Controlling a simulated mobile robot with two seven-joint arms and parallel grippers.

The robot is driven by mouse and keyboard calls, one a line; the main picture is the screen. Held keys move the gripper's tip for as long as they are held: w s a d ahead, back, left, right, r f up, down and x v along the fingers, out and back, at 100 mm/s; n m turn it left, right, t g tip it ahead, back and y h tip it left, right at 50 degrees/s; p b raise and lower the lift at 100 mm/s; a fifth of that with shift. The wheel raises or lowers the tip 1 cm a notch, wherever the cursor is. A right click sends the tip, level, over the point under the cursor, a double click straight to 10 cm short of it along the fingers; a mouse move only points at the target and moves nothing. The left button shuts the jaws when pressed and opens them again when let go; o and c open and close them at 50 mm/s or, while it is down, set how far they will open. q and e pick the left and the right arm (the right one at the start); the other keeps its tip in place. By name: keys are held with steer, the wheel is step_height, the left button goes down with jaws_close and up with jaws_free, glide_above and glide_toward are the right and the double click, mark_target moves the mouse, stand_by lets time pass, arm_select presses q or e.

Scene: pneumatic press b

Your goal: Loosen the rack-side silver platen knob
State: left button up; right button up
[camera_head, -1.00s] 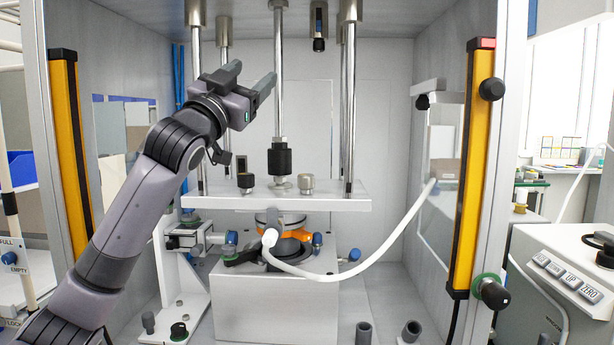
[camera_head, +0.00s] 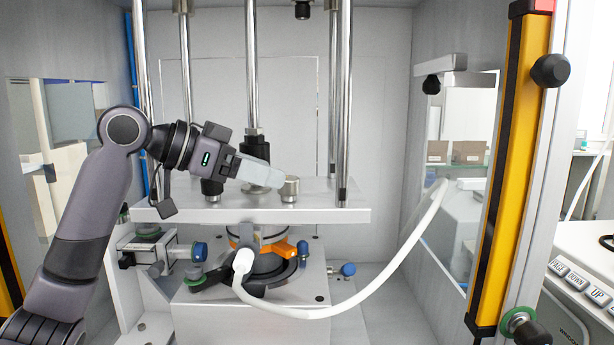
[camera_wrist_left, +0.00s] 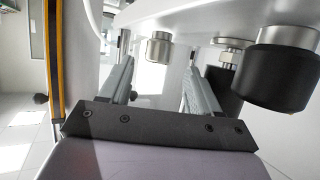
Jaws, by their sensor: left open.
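The silver platen knob (camera_head: 290,189) stands upright on the right part of the white platen plate (camera_head: 330,205). My left gripper (camera_head: 266,174) comes in from the left above the plate, its pale fingertips just left of the knob. In the left wrist view the silver knob (camera_wrist_left: 159,47) appears beyond the gap between the two open fingers (camera_wrist_left: 158,75), with nothing gripped. I cannot tell whether a fingertip touches it. A black knob (camera_head: 212,188) stands on the plate's left part, partly under my gripper. My right gripper is not in view.
The black-collared central rod (camera_head: 255,148) and a chrome column (camera_head: 345,110) rise close around the knob. A white hose (camera_head: 395,262) loops in front on the right. A yellow light bar (camera_head: 510,170) edges the opening at right. Space right of the columns is free.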

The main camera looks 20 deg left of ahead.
mark_target(298, 183)
arm_select(q)
steer(key=shift+p+x, duration=0.8)
steer(key=shift+x, duration=2.75)
steer(key=shift+s, duration=0.1)
steer(key=shift+c, duration=0.4)
steer(key=c, duration=0.9)
